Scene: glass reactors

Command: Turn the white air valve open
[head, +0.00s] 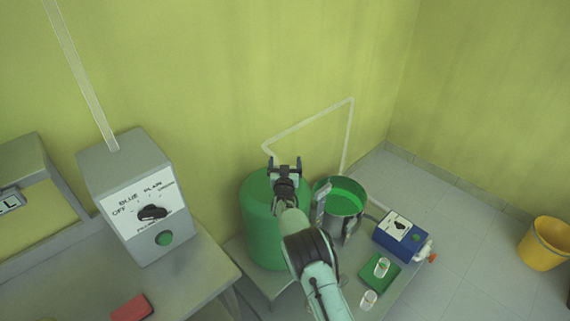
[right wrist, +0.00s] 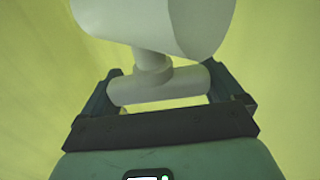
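The white air valve shows close up in the right wrist view: a thick white pipe piece (right wrist: 150,22), a short stem and a white crossbar handle (right wrist: 160,86). My right gripper (head: 284,162) is up near the wall, above the green drum, at the lower left end of the white pipe (head: 310,122). Its fingers are spread, with the crossbar lying lengthwise between them in the right wrist view. The bar's ends come close to both fingers; I cannot tell whether they touch. In the head view the valve cannot be made out behind the gripper. My left gripper is not in view.
Below my right arm stand a green drum (head: 262,225), a metal pot with green contents (head: 343,196), a blue control box (head: 398,236) and a green tray (head: 372,272) with small cups. A grey dial box (head: 135,185) stands left. A yellow bucket (head: 547,243) is far right.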

